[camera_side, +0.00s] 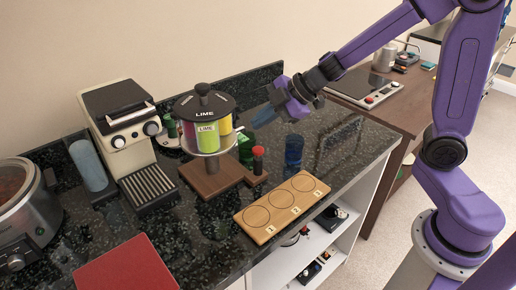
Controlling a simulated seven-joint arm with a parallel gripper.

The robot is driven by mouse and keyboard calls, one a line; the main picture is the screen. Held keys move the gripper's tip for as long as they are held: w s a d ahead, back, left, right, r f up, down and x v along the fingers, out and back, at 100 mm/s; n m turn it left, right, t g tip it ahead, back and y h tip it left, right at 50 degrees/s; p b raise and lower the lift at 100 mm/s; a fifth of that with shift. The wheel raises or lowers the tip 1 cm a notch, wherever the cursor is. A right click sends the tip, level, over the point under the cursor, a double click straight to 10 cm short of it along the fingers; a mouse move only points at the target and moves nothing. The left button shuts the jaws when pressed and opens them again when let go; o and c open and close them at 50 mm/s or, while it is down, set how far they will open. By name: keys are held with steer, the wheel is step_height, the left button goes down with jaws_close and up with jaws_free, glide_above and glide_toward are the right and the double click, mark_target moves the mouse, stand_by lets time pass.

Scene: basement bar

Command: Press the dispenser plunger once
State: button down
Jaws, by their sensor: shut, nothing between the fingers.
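My gripper (274,100) is shut and empty, in the air to the right of the lid and above the red cap. Its fingertips are small and partly hard to make out.
A wooden board (281,208) with circles marked 1, 2 and 3 lies at the counter's front edge. A blue glass (293,150) stands behind it. A coffee machine (124,128) is left of the dispenser; a red mat (126,266) lies at front left.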

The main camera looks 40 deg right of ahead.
mark_target(254, 149)
steer(key=shift+f, duration=2.25)
steer(key=shift+f, duration=0.2)
stand_by(0.6)
steer(key=shift+f, duration=0.3)
steer(key=shift+f, duration=0.85)
stand_by(1.1)
steer(key=shift+r, duration=1.3)
steer(key=shift+r, duration=2.5)
